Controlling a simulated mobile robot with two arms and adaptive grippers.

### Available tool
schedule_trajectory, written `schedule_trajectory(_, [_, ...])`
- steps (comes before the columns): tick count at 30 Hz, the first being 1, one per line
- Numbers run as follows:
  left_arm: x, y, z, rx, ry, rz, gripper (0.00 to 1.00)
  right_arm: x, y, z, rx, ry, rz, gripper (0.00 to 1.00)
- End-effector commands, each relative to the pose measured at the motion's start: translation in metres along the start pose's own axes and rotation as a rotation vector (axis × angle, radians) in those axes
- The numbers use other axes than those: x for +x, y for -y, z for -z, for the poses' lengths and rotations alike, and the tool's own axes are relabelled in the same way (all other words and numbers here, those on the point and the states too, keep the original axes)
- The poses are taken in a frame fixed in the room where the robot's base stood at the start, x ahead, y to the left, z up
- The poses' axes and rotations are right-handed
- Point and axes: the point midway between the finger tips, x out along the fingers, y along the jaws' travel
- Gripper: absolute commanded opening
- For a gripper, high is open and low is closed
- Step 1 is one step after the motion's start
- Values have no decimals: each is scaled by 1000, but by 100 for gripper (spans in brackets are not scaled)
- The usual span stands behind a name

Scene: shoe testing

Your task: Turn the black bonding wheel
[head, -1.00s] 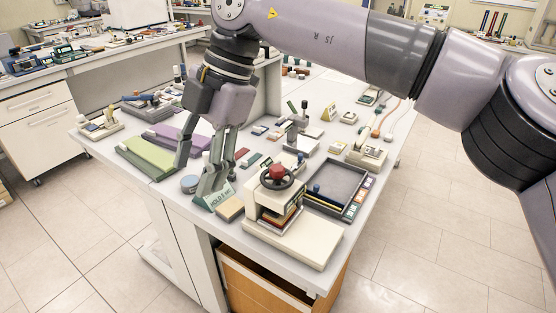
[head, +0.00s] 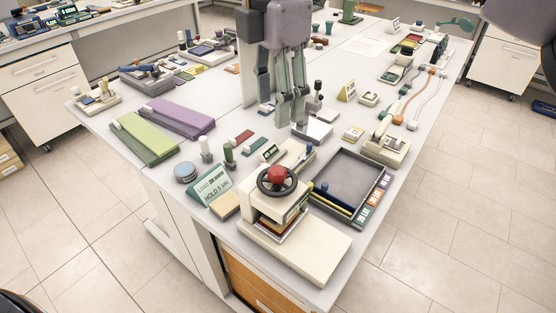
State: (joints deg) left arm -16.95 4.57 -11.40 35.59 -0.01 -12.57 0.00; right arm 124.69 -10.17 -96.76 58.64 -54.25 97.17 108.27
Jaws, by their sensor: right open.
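The black bonding wheel (head: 262,186) is a spoked ring around a red knob (head: 277,174). It sits on top of a cream bonding press (head: 318,254) near the front corner of the table. A stack of dark and orange pieces (head: 268,222) shows in the press below the wheel. My right gripper (head: 289,118) points down over the table behind the wheel, apart from it. It is open, with nothing seen between its fingers. My left gripper is out of view.
A green sign reading "HOLD 5 sec" (head: 211,187) stands left of the press. A dark tray (head: 349,179) lies right of the wheel. Green (head: 150,138) and purple (head: 178,118) strips lie at the left. Small bottles (head: 229,153) stand between the gripper and the sign.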

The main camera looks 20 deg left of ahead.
Motion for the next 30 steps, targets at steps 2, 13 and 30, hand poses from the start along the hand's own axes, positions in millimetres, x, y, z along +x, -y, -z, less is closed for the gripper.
schedule_trajectory(2, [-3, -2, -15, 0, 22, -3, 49, 18, 0, 0, -3, -2, 4, 49])
schedule_trajectory(13, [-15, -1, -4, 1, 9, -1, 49, 97, 0, 1, -2, -3, 3, 49])
schedule_trajectory(30, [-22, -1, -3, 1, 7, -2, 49, 144, 0, 0, -1, -2, -1, 49])
